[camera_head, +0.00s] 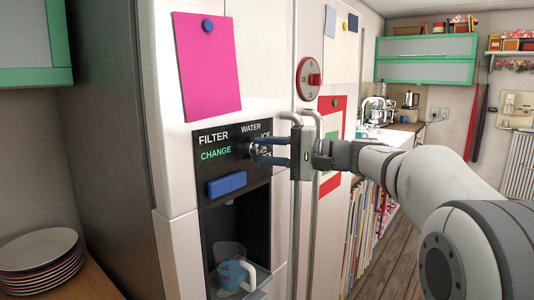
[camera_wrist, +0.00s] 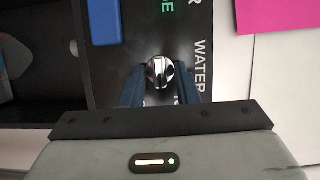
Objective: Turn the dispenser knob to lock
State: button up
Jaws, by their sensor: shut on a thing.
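The dispenser panel (camera_head: 203,139) is black and set in the fridge door, with the words FILTER, CHANGE, WATER and ICE. The chrome dispenser knob (camera_wrist: 161,72) sits on this panel. My gripper (camera_head: 254,150) reaches the panel from the right. In the wrist view its two dark blue fingers (camera_wrist: 162,90) stand on either side of the knob and are shut on it. In the head view the fingers partly hide the knob. The lettering beside the knob is partly covered, and I cannot read a lock mark.
Tall vertical door handles (camera_head: 313,215) stand close to my gripper. A plate stack (camera_head: 40,262) is on the left counter. Open floor lies to the right.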

jog(key=m, duration=0.2)
jog(key=m+t+y, duration=0.1)
jog(key=m, duration=0.3)
jog(key=shift+f+t+y+b, duration=0.25)
jog(key=shift+t+y+b, duration=0.05)
jog(key=shift+y+b, duration=0.1)
jog(key=shift+m, duration=0.3)
jog(key=o, duration=0.6)
jog(key=shift+a, duration=0.1)
jog(key=v, duration=0.7)
jog(key=shift+s+d+f+b, duration=0.15)
jog(key=shift+d+b, duration=0.25)
